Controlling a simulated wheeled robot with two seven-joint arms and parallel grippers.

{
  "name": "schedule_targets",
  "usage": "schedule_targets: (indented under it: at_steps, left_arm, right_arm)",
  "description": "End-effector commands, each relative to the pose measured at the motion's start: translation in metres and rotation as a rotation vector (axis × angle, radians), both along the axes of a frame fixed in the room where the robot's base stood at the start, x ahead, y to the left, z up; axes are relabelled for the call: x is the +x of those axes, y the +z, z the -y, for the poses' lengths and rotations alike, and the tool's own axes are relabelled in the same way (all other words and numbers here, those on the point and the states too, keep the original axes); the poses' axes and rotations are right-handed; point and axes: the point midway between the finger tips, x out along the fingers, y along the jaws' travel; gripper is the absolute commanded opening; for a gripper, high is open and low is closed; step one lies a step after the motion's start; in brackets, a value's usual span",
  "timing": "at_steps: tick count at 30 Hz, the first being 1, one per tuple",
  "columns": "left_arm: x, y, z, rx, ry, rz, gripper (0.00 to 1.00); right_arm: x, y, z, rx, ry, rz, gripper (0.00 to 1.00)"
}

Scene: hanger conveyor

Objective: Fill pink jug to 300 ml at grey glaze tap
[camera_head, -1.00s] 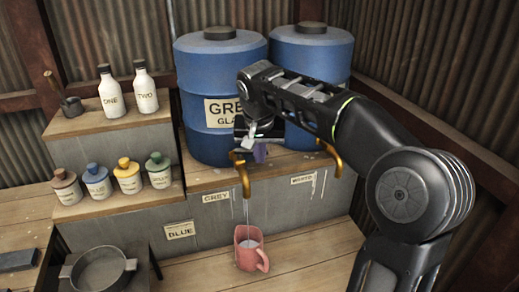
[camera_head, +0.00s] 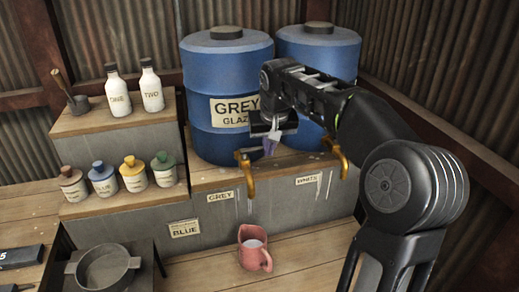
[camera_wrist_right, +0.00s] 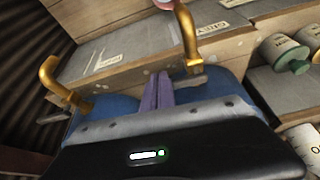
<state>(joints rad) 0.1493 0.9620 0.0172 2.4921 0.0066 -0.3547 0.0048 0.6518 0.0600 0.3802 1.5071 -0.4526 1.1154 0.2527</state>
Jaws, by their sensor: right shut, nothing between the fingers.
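The pink jug (camera_head: 254,252) stands upright on the lower wooden ledge below the grey glaze tap (camera_head: 246,172), with pale liquid visible inside it. I cannot read its level, and no clear stream falls from the tap. The tap is brass, in front of the blue barrel labelled GREY GLAZE (camera_head: 226,75). My right gripper (camera_head: 271,145) is shut and empty, just right of the tap and in front of the barrels. In the right wrist view its purple fingers (camera_wrist_right: 160,92) are together, beside the brass tap (camera_wrist_right: 189,42). A bit of the jug shows at the top edge. My left gripper is not in view.
A second brass tap (camera_head: 337,158), near the WHITE label, belongs to the other blue barrel (camera_head: 325,50). Several stoppered jars (camera_head: 133,174) and two white bottles (camera_head: 151,90) stand on steps at left. A dark pan (camera_head: 105,266) sits at front left.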

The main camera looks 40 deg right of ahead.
Motion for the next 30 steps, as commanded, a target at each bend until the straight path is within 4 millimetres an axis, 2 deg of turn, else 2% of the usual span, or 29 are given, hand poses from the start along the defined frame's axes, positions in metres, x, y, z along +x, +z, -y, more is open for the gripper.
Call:
schedule_targets:
  at_steps: [13, 30]
  left_arm:
    - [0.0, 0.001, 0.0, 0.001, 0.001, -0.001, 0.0]
    - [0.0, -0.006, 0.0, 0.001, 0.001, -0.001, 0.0]
  right_arm:
    - [0.003, 0.0, 0.002, -0.001, -0.001, 0.001, 0.0]
    - [-0.002, 0.0, -0.013, 0.0, -0.001, 0.0, 0.0]
